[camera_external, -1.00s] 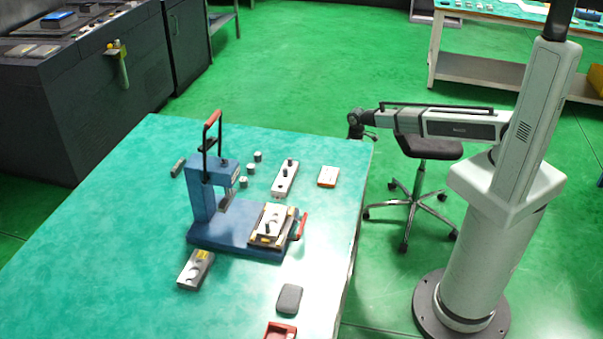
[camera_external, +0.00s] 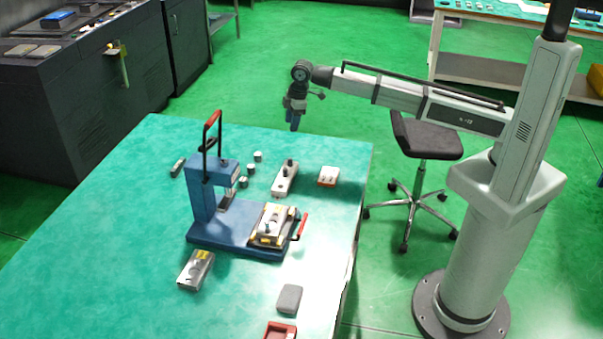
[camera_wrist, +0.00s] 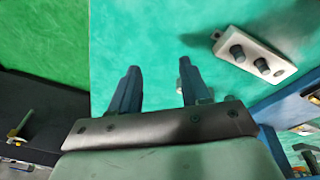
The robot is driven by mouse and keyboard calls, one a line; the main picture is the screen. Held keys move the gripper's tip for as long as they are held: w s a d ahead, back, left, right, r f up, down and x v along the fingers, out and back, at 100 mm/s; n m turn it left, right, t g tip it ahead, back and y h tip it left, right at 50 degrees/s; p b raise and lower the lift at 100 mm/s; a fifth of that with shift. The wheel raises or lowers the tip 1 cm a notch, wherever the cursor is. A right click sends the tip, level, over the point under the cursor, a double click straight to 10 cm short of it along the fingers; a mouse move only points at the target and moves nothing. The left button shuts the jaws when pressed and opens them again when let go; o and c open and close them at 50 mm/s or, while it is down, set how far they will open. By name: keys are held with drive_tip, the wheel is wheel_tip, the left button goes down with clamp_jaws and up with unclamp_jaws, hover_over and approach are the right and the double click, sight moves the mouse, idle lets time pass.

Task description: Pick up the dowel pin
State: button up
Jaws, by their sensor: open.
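Several small grey cylinders (camera_external: 251,169) stand on the table behind the blue press; I cannot tell which piece is the dowel pin. A pale metal block (camera_external: 285,180) with a dark upright pin lies to their right. In the wrist view a pale block (camera_wrist: 247,57) with dark round posts lies at upper right. My gripper (camera_external: 293,121) hangs above the far part of the table, pointing down. Its two blue fingers are apart and empty in the wrist view (camera_wrist: 160,72). A small grey piece shows partly behind the right finger.
The blue press (camera_external: 215,232) with its upright red-tipped handle stands mid-table. An orange-and-white box (camera_external: 328,177) lies right of the pale block. A metal block (camera_external: 196,270), a grey pad (camera_external: 290,298) and a red tray (camera_external: 280,331) lie nearer. The table's left side is clear.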

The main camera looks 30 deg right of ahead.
sight(285, 169)
drive_tip(key=s+a+r+n+g, duration=0.1)
drive_tip(key=s+a+r, duration=0.2)
drive_tip(key=s+a, duration=0.3)
drive_tip(key=s+a+r+n+g, duration=0.1)
drive_tip(key=s+a+r, duration=0.2)
drive_tip(key=s, duration=0.5)
drive_tip(key=shift+s+a+f, duration=0.1)
drive_tip(key=shift+a+f, duration=0.2)
drive_tip(key=shift+f, duration=1.9)
drive_tip(key=shift+s+a+f, duration=0.1)
drive_tip(key=shift+a+f, duration=0.25)
drive_tip(key=shift+f, duration=1.8)
drive_tip(key=shift+s+a+f, duration=0.1)
drive_tip(key=shift+a+f, duration=0.2)
drive_tip(key=shift+f, duration=1.9)
drive_tip(key=shift+c, duration=0.5)
clamp_jaws()
